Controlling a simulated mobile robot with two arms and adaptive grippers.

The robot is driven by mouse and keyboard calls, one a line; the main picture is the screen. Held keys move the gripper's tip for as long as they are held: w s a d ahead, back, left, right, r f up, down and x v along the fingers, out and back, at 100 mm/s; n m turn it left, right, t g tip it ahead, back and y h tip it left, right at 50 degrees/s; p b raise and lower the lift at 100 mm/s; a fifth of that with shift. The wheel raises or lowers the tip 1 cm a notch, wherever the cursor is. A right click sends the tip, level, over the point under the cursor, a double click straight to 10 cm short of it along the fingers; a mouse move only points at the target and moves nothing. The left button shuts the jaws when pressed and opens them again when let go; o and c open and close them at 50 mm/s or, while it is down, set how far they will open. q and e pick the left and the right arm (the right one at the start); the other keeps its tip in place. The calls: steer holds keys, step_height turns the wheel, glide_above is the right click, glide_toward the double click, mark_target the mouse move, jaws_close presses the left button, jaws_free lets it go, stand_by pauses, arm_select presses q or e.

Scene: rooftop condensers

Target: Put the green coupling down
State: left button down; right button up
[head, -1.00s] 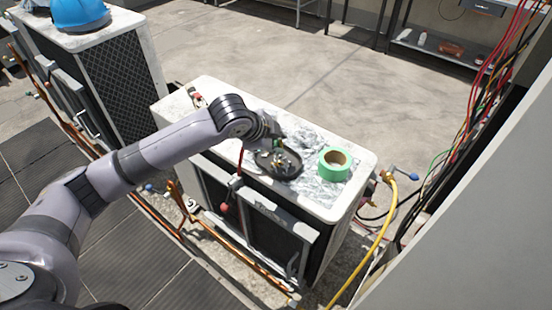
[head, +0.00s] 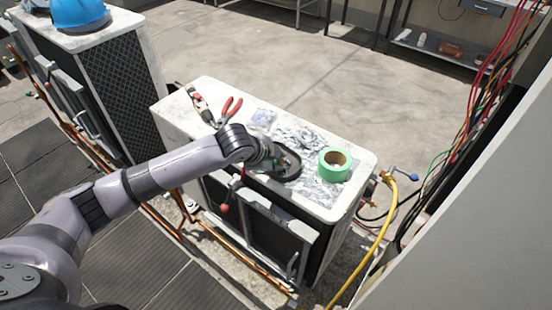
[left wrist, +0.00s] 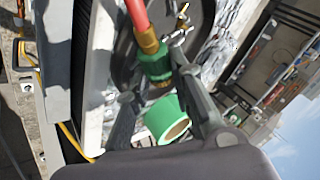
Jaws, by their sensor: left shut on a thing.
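The green coupling (left wrist: 155,66) shows in the left wrist view with a brass collar and a red hose running up from it. My left gripper (left wrist: 157,80) is shut on it, one finger on each side. The coupling is over or at the black round dish (left wrist: 122,45); I cannot tell whether it touches. In the head view my left gripper (head: 272,162) is at the left side of the dish (head: 291,168), on the condenser top (head: 215,92), and the wrist hides the coupling. My right gripper is not in view.
A green tape roll (head: 334,164) stands right of the dish on crumpled foil (head: 312,184). Red-handled pliers (head: 229,108) and another tool (head: 197,97) lie toward the back left. Small brass fittings (left wrist: 183,22) lie in the dish. A yellow hose (head: 375,240) hangs at the right.

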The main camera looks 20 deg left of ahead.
arm_select(q)
steer(key=shift+f, duration=0.15)
steer(key=c, duration=1.4)
jaws_free()
